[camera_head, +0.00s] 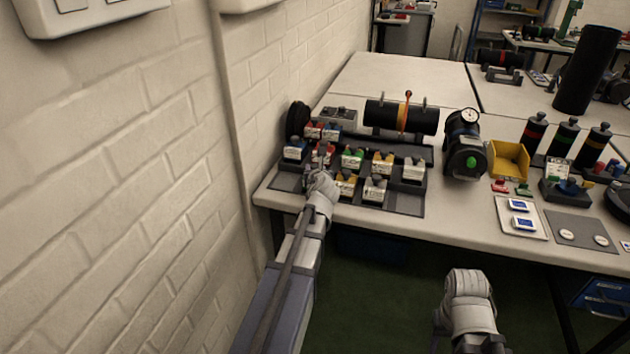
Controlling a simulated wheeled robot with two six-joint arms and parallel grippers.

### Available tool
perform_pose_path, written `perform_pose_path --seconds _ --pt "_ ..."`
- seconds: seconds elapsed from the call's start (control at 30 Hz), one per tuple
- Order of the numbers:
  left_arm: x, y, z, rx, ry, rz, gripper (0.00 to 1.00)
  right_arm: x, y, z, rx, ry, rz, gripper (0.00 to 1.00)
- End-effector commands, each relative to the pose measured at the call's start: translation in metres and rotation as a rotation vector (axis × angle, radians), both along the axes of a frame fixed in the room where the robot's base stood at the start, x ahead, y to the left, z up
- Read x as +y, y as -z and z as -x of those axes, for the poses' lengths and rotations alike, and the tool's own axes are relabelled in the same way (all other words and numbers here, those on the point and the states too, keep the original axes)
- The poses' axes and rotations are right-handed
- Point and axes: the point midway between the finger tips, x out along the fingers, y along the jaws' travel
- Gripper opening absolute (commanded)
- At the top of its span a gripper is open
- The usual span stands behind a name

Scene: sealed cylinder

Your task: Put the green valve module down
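The green valve module (352,158), a small block with a green top and a pale label, sits among other modules on the dark rack at the left end of the table. My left gripper (321,168) is at the rack's left part, just left of the green module and close in front of a red-topped module (322,153). The hand hides its own fingers, so I cannot tell whether they are open or touch anything. My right arm (468,300) is low in front of the table, away from the modules; its fingers are not clear.
A gauge unit (464,145) and a yellow bin (509,159) stand to the right. The brick wall (150,190) is close on the left.

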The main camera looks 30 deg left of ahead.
Motion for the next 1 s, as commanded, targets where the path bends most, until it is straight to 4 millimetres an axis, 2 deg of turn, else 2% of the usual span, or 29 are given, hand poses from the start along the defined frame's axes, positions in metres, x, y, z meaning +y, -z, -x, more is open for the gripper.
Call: perform_pose_path --seconds 0.03,0.27,1.0 --pt "-0.0002 0.0001 -0.0001 0.000 0.000 0.000 0.26 0.0000 0.0000 0.0000 0.000 0.000 0.000 0.50" --pt "-0.0002 0.0001 0.0000 0.000 0.000 0.000 0.00 0.0000 0.0000 0.0000 0.000 0.000 0.000 0.50" --pt "-0.0004 -0.0024 -0.0002 0.000 0.001 0.000 0.00 0.0000 -0.0023 0.0000 0.000 0.000 0.000 0.50"
